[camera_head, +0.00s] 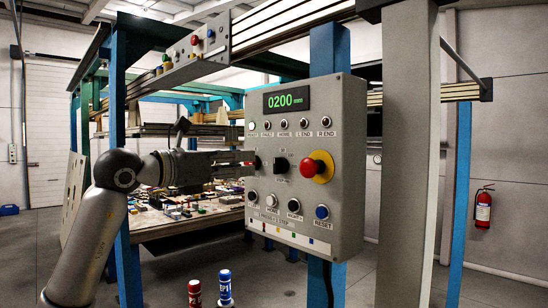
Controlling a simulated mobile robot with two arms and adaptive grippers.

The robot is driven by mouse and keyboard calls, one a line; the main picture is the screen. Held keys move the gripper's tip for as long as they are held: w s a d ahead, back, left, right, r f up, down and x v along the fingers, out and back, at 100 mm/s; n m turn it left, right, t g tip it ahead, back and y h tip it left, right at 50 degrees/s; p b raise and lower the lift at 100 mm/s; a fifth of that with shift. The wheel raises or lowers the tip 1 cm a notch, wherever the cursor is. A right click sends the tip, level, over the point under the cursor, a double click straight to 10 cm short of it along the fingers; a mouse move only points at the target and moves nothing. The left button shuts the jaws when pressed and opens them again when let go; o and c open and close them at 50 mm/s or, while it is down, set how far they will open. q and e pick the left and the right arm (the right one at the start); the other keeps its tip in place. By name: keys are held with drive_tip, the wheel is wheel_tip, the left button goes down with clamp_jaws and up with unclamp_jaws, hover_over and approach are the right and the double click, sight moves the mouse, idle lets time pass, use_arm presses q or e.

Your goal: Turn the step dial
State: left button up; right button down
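The grey control box (345,185) carries a green readout of 0200 mm (286,98). A black dial (281,165) sits mid-panel, with small markings around it and a label below that is too small to read surely. A second dark knob (257,163) shows to its left, partly behind my fingertips. My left gripper (248,163) reaches in from the left, level with the dials, its tips at the panel's left edge. Whether it touches the knob, and whether its fingers are apart, I cannot tell. My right gripper is not in view.
A red mushroom button (317,167) on a yellow base sits right of the dial. Several push buttons line the panel above and below, including a blue RESET button (322,212). A grey column (406,150) stands close on the right. A cluttered table (190,226) lies behind.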

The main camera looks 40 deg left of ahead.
sight(274, 161)
use_arm(q)
drive_tip(key=w+p, duration=0.1)
drive_tip(key=w, duration=0.1)
drive_tip(key=w+p, duration=0.2)
drive_tip(key=w, duration=0.1)
drive_tip(key=w+p, duration=0.1)
drive_tip(key=w, duration=0.2)
drive_tip(key=shift+w+d+r+p, duration=0.1)
drive_tip(key=shift+w+d+p, duration=0.05)
drive_tip(key=shift+d+p, duration=0.2)
drive_tip(key=shift+w+f, duration=0.2)
drive_tip(key=shift+w, duration=0.3)
drive_tip(key=shift+c, duration=0.5)
drive_tip(key=shift+s, duration=0.1)
clamp_jaws()
